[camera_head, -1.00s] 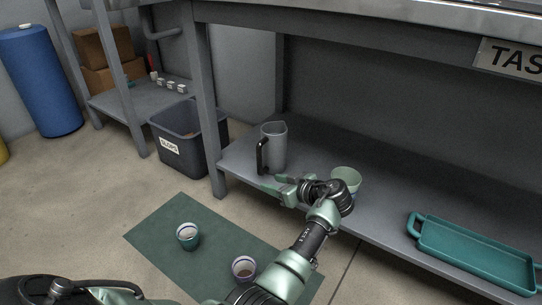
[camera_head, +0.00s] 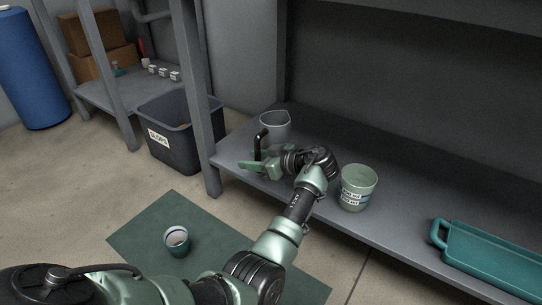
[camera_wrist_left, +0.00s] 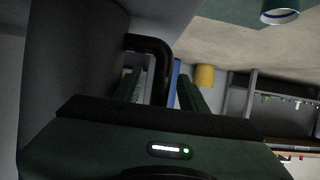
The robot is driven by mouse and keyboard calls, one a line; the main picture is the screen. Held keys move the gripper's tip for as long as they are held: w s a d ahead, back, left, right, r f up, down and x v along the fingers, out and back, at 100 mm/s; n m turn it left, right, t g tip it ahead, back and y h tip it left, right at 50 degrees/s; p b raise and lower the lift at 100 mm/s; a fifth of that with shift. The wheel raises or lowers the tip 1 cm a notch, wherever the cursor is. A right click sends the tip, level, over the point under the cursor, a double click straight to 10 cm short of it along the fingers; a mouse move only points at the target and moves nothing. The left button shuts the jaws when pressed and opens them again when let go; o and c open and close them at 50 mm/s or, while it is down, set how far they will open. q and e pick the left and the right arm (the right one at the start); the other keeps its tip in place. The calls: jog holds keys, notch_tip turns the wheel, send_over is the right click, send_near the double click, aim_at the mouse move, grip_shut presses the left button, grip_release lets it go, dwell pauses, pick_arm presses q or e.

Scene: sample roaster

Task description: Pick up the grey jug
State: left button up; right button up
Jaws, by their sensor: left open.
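The grey jug (camera_head: 276,125) stands upright on the low shelf, near its left end, with its black handle (camera_head: 259,142) towards me. My left gripper (camera_head: 257,163) is open at the handle, and its wrist hides the jug's lower part. In the left wrist view the handle (camera_wrist_left: 162,60) shows between the two open fingers (camera_wrist_left: 160,92), and the jug's dark wall (camera_wrist_left: 75,60) fills the left side. I see no clear grip on the handle. My right gripper is not in view.
A pale green labelled cup (camera_head: 358,188) stands right of my left wrist on the shelf (camera_head: 225,160). A teal tray (camera_head: 490,255) lies further right. A small cup (camera_head: 177,241) is on the green floor mat (camera_head: 150,225). A slops bin (camera_head: 172,140) stands left of the shelf post.

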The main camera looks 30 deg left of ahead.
pick_arm(q)
jog(key=shift+a+f, duration=0.15)
jog(key=shift+a, duration=0.3)
grip_shut()
dwell(1.1)
jog(key=shift+w, duration=0.1)
